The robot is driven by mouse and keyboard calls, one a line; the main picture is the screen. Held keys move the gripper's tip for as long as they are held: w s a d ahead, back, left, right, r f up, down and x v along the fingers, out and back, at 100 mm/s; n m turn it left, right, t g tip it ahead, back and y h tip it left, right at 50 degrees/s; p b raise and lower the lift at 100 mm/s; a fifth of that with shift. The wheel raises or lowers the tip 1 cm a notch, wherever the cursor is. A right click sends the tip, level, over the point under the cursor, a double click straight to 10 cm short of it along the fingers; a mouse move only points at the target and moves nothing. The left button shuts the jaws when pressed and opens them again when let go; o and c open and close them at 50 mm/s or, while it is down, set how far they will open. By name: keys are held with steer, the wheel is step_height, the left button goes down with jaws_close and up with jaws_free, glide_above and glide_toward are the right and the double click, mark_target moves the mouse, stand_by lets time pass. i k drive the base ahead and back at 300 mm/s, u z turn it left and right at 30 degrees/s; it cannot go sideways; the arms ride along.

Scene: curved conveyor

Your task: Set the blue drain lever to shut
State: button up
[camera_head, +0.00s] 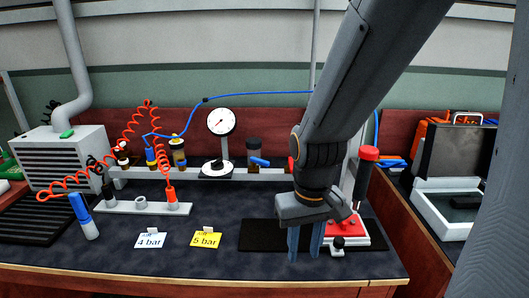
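A short blue lever (260,162) sits at the foot of a dark cylindrical bowl (254,147) on the grey rail at the back of the bench. It points to the right, nearly level and tilted slightly down. I take it for the drain lever; the picture is too small to show any open or shut marks. My gripper (306,242) hangs over the front right of the bench, in front of the lever and to its right, not touching it. Its two blue-grey fingers point down with a gap between them, with nothing seen between them.
A dial gauge (221,122) stands left of the lever. A red-capped post (367,165) and red block (346,229) stand right of my gripper. Yellow "5 bar" (205,238) and white "4 bar" (150,239) cards lie in front. A blue hose (250,94) runs above. My arm hides the rail's right part.

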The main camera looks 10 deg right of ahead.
mark_target(253, 160)
steer(key=u, duration=0.05)
steer(key=k, duration=0.6)
steer(key=u, duration=0.6)
steer(key=i, duration=1.45)
steer(key=z, duration=0.75)
